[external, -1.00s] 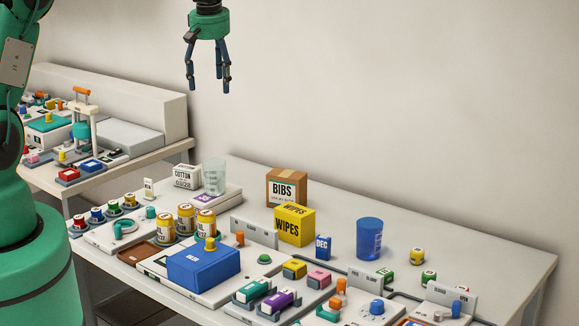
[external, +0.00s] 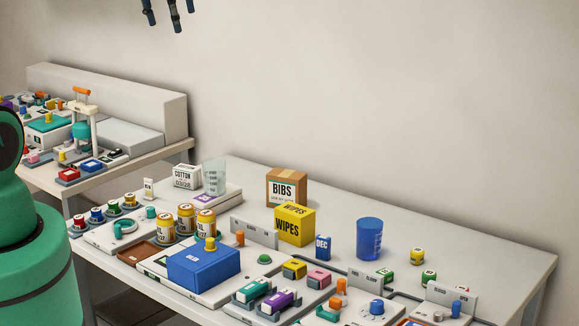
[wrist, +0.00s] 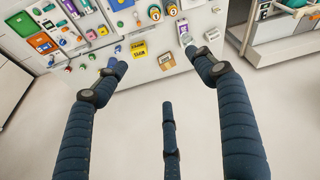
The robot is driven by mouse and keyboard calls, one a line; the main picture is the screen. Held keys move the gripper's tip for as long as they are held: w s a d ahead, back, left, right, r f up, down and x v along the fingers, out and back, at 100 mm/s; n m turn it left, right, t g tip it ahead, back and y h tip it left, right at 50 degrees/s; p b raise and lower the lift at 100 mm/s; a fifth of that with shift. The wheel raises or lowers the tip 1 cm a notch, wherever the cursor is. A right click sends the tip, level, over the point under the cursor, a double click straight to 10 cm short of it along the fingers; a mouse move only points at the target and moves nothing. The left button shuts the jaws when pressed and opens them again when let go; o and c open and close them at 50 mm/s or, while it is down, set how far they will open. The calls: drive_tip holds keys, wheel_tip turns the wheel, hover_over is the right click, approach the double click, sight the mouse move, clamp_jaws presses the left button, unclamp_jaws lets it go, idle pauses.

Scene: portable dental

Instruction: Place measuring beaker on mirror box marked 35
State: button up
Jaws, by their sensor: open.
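A clear, faintly green measuring beaker (external: 214,177) stands upright on a low white base at the back left of the bench. A second cup, translucent blue with level marks (external: 369,239), stands upright to the right. No box with a readable 35 shows; a blue box (external: 203,264) stands near the front, its small label unreadable. My gripper (external: 167,20) is high above the bench at the top edge, only its fingertips showing. In the wrist view my gripper (wrist: 158,78) is spread open and empty, with the bench well below.
The BIBS box (external: 286,188), yellow WIPES box (external: 294,225) and COTTON box (external: 187,177) stand on the bench. Several yellow jars (external: 186,217) and many small fixtures crowd the front. The back right of the bench (external: 450,235) is mostly bare.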

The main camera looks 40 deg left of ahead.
drive_tip(key=s+d+m+t, duration=0.1)
drive_tip(key=s+d+m, duration=0.1)
drive_tip(key=s, duration=0.9)
drive_tip(key=s+d+r+m, duration=0.1)
drive_tip(key=s+d+m, duration=0.2)
drive_tip(key=s, duration=0.9)
drive_tip(key=shift+s+d+r+t+h, duration=0.25)
drive_tip(key=shift+d+t+h, duration=0.1)
drive_tip(key=shift+t+h, duration=0.05)
wheel_tip(320, 180, down, 12)
drive_tip(key=b, duration=1.2)
drive_tip(key=shift+f+b, duration=0.25)
drive_tip(key=shift+b, duration=0.05)
wheel_tip(320, 180, down, 12)
drive_tip(key=b, duration=1.2)
drive_tip(key=shift+o, duration=0.5)
